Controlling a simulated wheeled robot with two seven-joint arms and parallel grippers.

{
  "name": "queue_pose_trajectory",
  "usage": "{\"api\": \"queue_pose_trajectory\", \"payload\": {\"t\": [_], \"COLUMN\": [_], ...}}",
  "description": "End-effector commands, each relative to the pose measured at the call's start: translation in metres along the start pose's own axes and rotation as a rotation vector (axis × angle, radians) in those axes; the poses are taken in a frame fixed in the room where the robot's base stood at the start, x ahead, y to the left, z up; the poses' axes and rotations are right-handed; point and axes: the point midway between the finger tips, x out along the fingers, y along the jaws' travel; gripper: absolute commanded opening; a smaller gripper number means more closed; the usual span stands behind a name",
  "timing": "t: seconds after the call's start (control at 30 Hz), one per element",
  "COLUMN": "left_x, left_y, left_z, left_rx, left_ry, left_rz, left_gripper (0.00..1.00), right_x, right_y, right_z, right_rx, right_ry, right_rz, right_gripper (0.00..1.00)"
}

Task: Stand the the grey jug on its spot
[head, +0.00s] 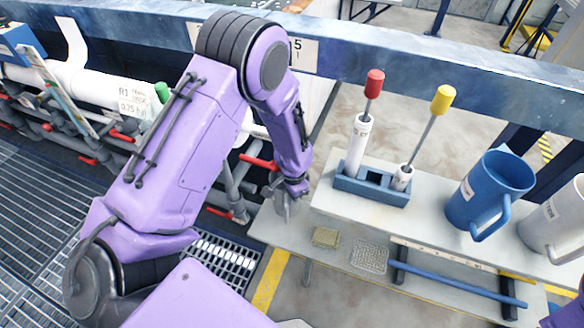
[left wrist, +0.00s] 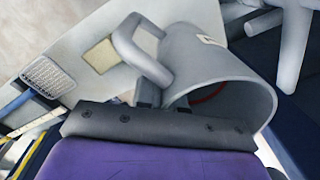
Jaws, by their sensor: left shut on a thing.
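The grey jug (left wrist: 215,72) fills much of the left wrist view. It is tilted, with its open mouth turned toward the lower right and a red line showing inside. Its handle (left wrist: 140,55) is on the left side. My left gripper (head: 284,200) is shut on the jug; the grip itself is mostly hidden. My right gripper is not in view.
On the bench (head: 270,232) are a blue jug (head: 485,192), a pale jug (head: 545,222), a blue holder (head: 350,187) with red-topped and yellow-topped tools, a sponge (head: 326,237) and a mesh pad (head: 369,257).

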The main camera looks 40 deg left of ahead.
Motion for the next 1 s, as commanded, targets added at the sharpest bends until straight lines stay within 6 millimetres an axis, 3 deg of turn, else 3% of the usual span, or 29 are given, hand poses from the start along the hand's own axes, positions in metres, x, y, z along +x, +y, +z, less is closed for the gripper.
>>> {"api": "queue_pose_trajectory", "payload": {"t": [0.17,0.87,0.97,1.0], "left_x": [0.03,0.042,0.042,0.042], "left_y": [0.002,0.002,0.002,0.002], "left_z": [0.001,0.001,0.001,0.001], "left_rx": [0.0,0.001,0.001,0.001], "left_ry": [-0.004,0.0,-0.001,-0.001], "left_rz": [0.001,0.0,0.0,0.0], "left_gripper": [0.0,0.0,0.33,0.33], "right_x": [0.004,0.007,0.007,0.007], "right_y": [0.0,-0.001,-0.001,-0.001], "right_z": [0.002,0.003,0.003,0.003], "right_rx": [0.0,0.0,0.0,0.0], "right_ry": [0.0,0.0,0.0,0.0], "right_rz": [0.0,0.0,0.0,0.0], "right_gripper": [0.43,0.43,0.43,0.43]}}
